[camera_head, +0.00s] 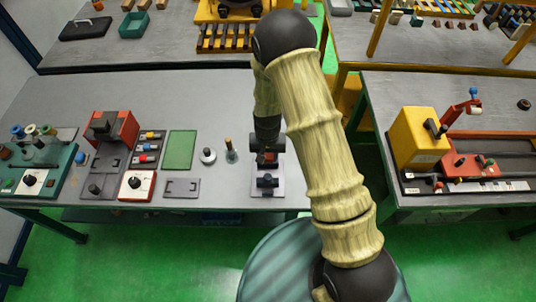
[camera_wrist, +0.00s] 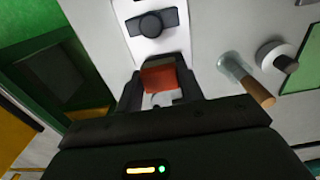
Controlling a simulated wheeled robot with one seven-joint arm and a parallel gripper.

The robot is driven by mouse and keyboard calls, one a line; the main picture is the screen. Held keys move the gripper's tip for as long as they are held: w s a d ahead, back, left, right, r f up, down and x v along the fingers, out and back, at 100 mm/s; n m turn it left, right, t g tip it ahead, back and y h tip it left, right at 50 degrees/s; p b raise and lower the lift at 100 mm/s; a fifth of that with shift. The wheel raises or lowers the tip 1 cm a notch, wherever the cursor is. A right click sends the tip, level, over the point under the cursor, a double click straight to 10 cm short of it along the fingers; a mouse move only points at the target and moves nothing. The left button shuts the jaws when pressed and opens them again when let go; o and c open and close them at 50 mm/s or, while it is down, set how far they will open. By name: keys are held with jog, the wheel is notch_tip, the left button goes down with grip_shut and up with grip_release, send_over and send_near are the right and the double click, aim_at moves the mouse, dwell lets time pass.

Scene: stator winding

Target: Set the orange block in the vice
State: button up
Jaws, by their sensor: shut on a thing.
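The orange block (camera_wrist: 160,79) is between the two dark fingers of my gripper (camera_wrist: 160,92) in the wrist view. My gripper is shut on it. The vice shows in the wrist view as a pale base plate with a dark jaw and round knob (camera_wrist: 150,24), just beyond the block. In the head view the vice (camera_head: 267,182) stands near the front edge of the bench, and my gripper (camera_head: 268,157) is over its rear part.
A glass holder with a wooden-handled tool (camera_head: 231,152) and a round white piece with a dark knob (camera_head: 208,156) stand left of the vice. A green mat (camera_head: 181,149) lies further left. The bench (camera_head: 225,192) is clear in front of them.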

aim_at(268, 162)
jog(key=shift+f+b, duration=1.35)
jog(key=shift+f, duration=0.7)
jog(key=shift+f+b, duration=1.75)
jog(key=shift+f, duration=0.5)
dwell(0.7)
jog(key=o, duration=1.3)
jog(key=shift+r+p, duration=2.35)
jog(key=shift+r, duration=1.2)
